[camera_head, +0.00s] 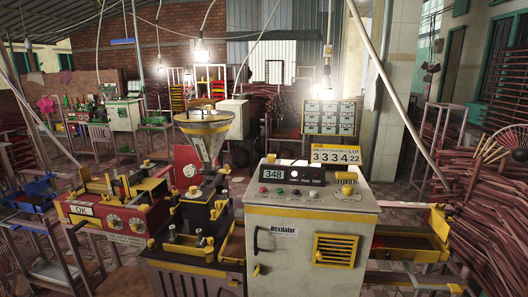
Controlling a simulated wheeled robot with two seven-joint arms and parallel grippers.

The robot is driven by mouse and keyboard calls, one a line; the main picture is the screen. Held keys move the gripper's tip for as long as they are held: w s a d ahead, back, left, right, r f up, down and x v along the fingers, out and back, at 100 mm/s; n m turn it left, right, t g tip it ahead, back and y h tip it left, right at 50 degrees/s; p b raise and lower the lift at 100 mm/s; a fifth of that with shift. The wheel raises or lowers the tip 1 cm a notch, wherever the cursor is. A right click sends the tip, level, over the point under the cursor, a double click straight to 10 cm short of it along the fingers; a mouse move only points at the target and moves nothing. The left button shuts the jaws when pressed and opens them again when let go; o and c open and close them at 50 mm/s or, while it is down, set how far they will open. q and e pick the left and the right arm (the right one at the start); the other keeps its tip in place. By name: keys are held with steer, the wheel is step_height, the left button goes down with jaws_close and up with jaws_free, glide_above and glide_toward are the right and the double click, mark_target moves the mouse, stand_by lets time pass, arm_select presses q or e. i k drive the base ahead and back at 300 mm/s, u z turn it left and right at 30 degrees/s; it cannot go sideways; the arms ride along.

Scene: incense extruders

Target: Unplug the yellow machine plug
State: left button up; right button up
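A cream control cabinet (287,262) with yellow trim, a display reading 348, small buttons and a yellow vent grille (336,250) stands at the front centre. To its left is a black and yellow machine (190,255) with a metal hopper (205,140) on top. A red and yellow unit (110,210) marked OK stands further left. I cannot pick out a yellow plug or its socket for certain. Neither of my grippers shows in this view.
Bundles of reddish sticks (490,225) crowd the right side. Bulbs (201,52) hang overhead.

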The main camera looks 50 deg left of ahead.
mark_target(272, 157)
steer(key=u, duration=0.9)
steer(key=i, duration=1)
steer(key=u, duration=1.2)
